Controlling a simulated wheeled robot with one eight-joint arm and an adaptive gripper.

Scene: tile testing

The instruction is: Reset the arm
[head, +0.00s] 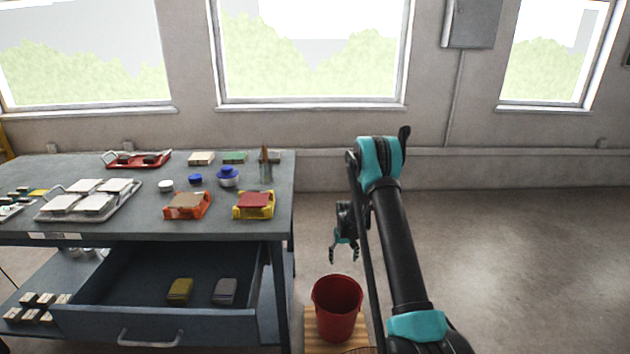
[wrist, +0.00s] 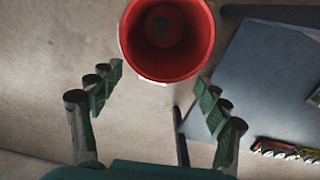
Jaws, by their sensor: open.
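My gripper (head: 344,254) hangs fingers-down to the right of the table in the head view. It is above and a little behind the red bucket. In the wrist view my gripper (wrist: 160,95) has its two green-padded fingers spread wide with nothing between them. My black and teal arm rises from the lower right of the head view and bends down to the gripper. The red bucket (head: 337,308) stands upright on a wooden slatted stand.
The grey table (head: 130,228) stands left, with its drawer (head: 150,318) open and two small blocks inside. On top are a tray of white tiles (head: 50,215), a red tray (head: 108,162), an orange holder (head: 170,214) and a yellow holder (head: 240,214). The floor at right is clear.

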